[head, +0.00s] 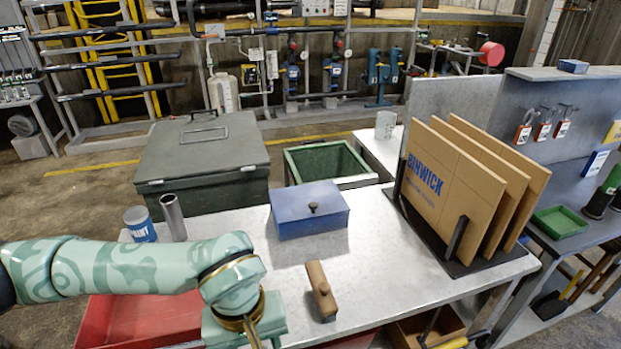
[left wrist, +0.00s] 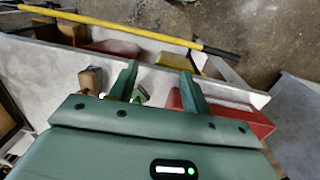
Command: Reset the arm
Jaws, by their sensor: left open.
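My left arm (head: 130,268) reaches in from the left, patterned in pale and dark green, and bends down at the wrist. It passes in front of the table's left part. In the head view the left gripper's fingers are mostly cut off at the bottom edge. In the left wrist view my left gripper (left wrist: 158,82) has its two green fingers apart, with no object held between them. The wooden-handled tool (head: 321,290) lies on the table to the right of the gripper. My right arm is not in view.
The grey table (head: 385,265) holds a blue box (head: 310,210), a paint can (head: 139,224), a metal tube (head: 173,217) and a rack of cardboard sheets (head: 430,180). A red tray (head: 140,318) lies below my arm. The table's middle right is clear.

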